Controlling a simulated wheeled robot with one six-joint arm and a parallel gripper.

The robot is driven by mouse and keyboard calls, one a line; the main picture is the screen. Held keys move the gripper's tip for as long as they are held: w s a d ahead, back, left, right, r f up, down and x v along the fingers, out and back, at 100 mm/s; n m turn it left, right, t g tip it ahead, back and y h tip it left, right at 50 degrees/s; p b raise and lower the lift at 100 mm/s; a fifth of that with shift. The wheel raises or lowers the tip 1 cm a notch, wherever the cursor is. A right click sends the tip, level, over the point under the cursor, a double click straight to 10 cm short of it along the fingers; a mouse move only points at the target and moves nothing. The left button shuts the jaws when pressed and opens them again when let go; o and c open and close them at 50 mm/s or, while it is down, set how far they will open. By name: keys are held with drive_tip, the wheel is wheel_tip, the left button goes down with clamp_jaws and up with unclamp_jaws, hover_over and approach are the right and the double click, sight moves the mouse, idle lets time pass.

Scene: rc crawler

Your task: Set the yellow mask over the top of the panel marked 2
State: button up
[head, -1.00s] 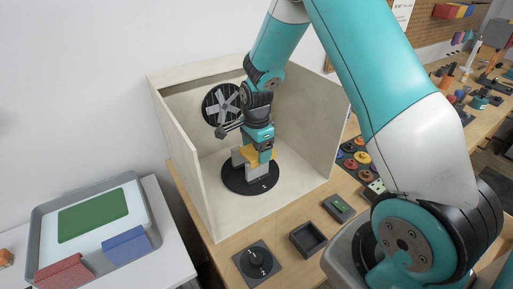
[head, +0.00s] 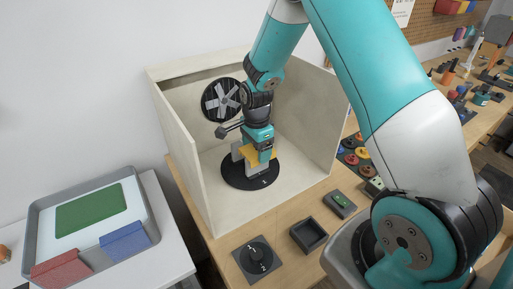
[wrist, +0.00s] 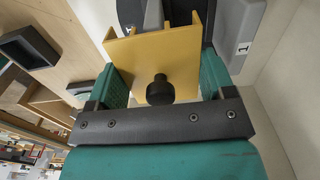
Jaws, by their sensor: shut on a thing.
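The yellow mask (wrist: 160,62), a plate with bent edges and a black knob, is between the two fingers of my gripper (wrist: 162,82) in the wrist view. In the head view my gripper (head: 264,156) holds the mask (head: 249,153) low over the black turntable (head: 238,182) inside the box. A grey upright panel (head: 237,166) stands on the turntable beside the mask. A label 1 (wrist: 243,48) shows at the right in the wrist view. I see no clear 2 on a panel. Whether the mask touches a panel is hidden.
The pale open box (head: 186,150) has walls close around my arm. A striped fan disc (head: 222,100) is on its back wall. In front are a black dial (head: 258,258), an empty dark tray (head: 309,236) and a green-topped block (head: 340,202).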

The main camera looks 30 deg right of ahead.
drive_tip(key=shift+f, duration=0.1)
drive_tip(key=shift+f+b, duration=0.5)
drive_tip(key=shift+f, duration=0.1)
drive_tip(key=o, duration=0.9)
drive_tip(key=shift+r, duration=0.1)
drive_tip(key=shift+r+p, duration=3)
drive_tip(key=shift+r, duration=0.95)
